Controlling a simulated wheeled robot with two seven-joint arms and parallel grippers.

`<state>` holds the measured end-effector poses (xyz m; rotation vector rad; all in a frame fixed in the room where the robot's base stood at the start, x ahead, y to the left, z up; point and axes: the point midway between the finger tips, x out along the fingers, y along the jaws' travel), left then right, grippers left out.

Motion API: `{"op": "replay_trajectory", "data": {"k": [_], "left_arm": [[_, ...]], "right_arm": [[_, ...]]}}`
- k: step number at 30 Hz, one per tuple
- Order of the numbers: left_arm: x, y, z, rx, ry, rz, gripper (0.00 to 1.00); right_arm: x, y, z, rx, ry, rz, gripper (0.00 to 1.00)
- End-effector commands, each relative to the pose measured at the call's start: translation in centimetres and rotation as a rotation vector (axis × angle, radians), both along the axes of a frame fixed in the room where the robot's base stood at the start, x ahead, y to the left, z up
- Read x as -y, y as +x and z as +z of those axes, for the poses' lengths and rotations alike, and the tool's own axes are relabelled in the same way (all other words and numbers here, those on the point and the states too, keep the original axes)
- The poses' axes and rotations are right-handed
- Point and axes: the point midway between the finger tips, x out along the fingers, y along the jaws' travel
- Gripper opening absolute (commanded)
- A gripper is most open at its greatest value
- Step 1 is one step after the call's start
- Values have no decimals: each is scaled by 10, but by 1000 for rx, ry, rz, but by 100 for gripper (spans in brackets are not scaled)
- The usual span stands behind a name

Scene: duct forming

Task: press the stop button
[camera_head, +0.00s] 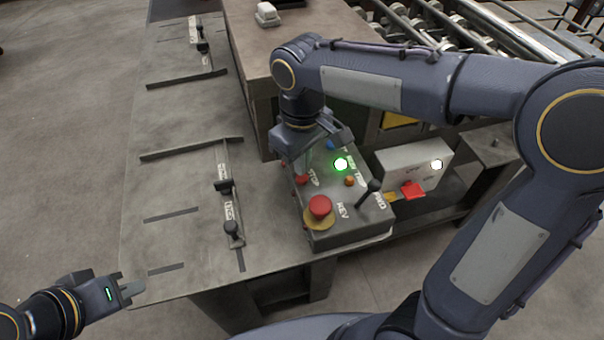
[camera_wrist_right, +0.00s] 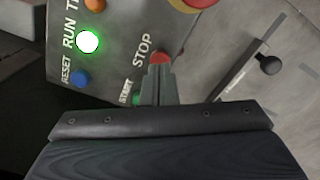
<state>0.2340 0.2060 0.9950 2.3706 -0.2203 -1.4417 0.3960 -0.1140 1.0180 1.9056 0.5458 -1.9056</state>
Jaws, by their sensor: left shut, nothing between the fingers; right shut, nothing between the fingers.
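The grey control box (camera_head: 345,222) stands on the table with its labelled panel facing up. The small red stop button (camera_head: 302,180) is at its left side by the word STOP; it also shows in the wrist view (camera_wrist_right: 160,57). My right gripper (camera_wrist_right: 158,72) is shut and empty, its fingertips right at the stop button and covering its lower part. I cannot tell whether they touch it. The green start button (camera_wrist_right: 136,98) is partly hidden beside the fingers. My left gripper (camera_head: 130,287) is shut and empty at the lower left, off the table's edge.
A lit green RUN lamp (camera_head: 341,164) and a blue RESET button (camera_wrist_right: 80,79) are close to the stop button. A larger red mushroom button (camera_head: 320,205) and a black lever (camera_head: 370,190) stand up nearby. A white box with a red switch (camera_head: 412,190) is to the right.

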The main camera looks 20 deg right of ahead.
Motion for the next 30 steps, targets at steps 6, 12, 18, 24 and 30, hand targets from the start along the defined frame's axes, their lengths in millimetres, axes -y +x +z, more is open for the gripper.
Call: {"op": "replay_trajectory", "data": {"k": [6,12,18,24,30], "left_arm": [[0,0,0,0,0,0,0],[0,0,0,0,0,0,0],[0,0,-3,0,0,0,0],[0,0,-6,0,0,0,0],[0,0,-8,0,0,0,0]], "right_arm": [[0,0,0,0,0,0,0],[0,0,0,0,0,0,0],[0,0,-4,-1,-1,0,0],[0,0,-8,-1,-1,0,0],[0,0,-12,-1,-1,0,0]]}}
